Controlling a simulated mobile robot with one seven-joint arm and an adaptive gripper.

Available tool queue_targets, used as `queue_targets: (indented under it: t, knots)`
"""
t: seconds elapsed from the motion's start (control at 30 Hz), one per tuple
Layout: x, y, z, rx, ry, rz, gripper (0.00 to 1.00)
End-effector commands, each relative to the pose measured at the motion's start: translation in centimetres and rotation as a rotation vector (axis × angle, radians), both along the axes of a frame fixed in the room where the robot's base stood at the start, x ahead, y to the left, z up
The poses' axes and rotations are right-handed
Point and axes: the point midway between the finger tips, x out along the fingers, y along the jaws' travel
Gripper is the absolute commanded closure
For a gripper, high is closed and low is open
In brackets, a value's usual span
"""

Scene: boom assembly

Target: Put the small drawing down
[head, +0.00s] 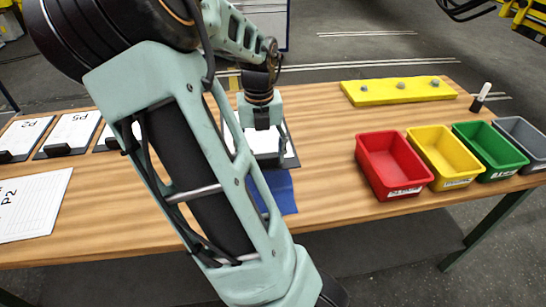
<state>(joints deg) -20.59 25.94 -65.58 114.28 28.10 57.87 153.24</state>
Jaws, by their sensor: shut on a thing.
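My gripper (270,156) points down near the middle of the table, partly hidden behind my own arm. It is shut on the small drawing (262,139), a white sheet on a dark board with a dark clip. My arm covers the drawing's left part, and I cannot tell whether the board touches the table. A blue mat or cloth (283,192) lies just in front of it, also partly covered by my arm.
Several clipped drawings (73,130) lie at the table's left, with a large sheet marked P2 (32,205) in front. Red (393,165), yellow (443,155), green (489,148) and grey (522,137) bins stand right.

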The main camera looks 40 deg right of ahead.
Motion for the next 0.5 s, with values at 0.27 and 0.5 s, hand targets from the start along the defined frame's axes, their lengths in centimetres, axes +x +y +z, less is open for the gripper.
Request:
queue_targets:
  t: [0.27,0.5]
  knots:
    - [1.7,-4.4,-2.1,-0.003,0.003,-0.004,0.69]
    - [3.3,-7.9,-5.6,-0.001,0.004,-0.001,0.69]
